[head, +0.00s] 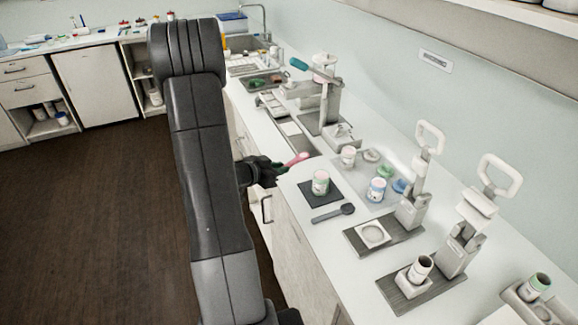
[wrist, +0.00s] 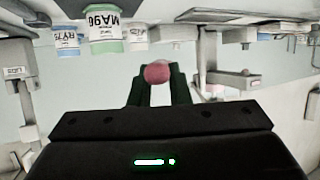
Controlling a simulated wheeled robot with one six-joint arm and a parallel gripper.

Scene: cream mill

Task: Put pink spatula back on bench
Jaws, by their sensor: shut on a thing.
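The pink spatula (head: 297,159) is in my gripper (head: 280,168) in the head view, at the front edge of the white bench (head: 285,192). Its pink end points right, over the bench. In the wrist view my gripper (wrist: 158,82) is shut on the spatula, and the rounded pink end (wrist: 158,72) shows between the two dark fingers. I cannot tell whether the spatula touches the bench.
Other jars (head: 377,190) and coloured lids stand behind. Lever presses (head: 414,205) stand to the right. A dark grey plate lies behind the spatula.

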